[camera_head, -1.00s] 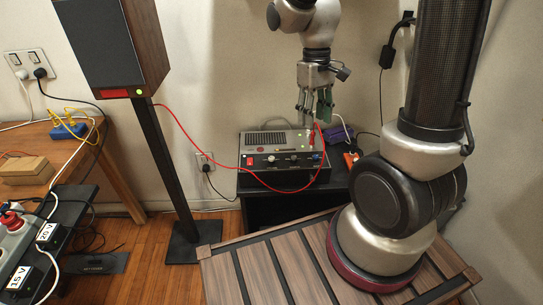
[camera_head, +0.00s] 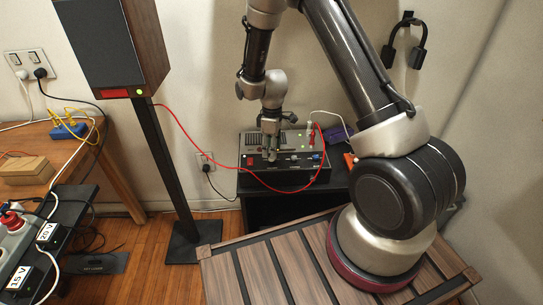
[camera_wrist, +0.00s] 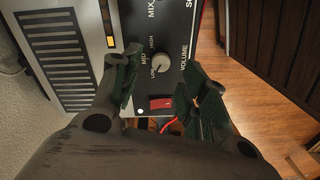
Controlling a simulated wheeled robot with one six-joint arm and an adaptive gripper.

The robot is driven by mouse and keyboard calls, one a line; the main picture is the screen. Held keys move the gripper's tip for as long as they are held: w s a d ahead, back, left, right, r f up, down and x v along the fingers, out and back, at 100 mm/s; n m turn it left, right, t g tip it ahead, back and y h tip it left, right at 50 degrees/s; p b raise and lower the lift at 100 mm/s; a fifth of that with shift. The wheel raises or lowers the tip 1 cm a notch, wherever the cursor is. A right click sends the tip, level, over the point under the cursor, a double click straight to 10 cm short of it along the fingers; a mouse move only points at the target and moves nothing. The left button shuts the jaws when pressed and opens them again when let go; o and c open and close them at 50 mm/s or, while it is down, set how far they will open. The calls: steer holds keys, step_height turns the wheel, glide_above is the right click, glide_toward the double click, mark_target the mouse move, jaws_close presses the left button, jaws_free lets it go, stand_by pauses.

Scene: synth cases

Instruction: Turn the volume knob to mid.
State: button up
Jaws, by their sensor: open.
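The amplifier (camera_head: 312,172) is a grey box with a black front panel on a low black stand. In the wrist view its volume knob (camera_wrist: 159,64) is a small light-grey dial beside the printed word VOLUME, with LOW, MID and HIGH marked around it. The knob's pointer seems to face LOW. My gripper (camera_wrist: 164,76) is open, with one finger on either side of the knob in the picture; I cannot tell whether they touch the panel. In the head view my gripper (camera_head: 270,148) is over the left part of the amplifier and hides some of its front.
A red switch (camera_wrist: 160,103) sits close to the knob, between the fingers in the picture. A red cable (camera_head: 220,164) loops in front of the amplifier to its top. A speaker (camera_head: 112,45) on a stand is at the left.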

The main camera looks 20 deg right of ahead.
steer(key=shift+s+f, duration=0.1)
steer(key=shift+f, duration=1.8)
steer(key=shift+c, duration=0.2)
jaws_close()
steer(key=shift+m, duration=0.4)
steer(key=m, duration=1.1)
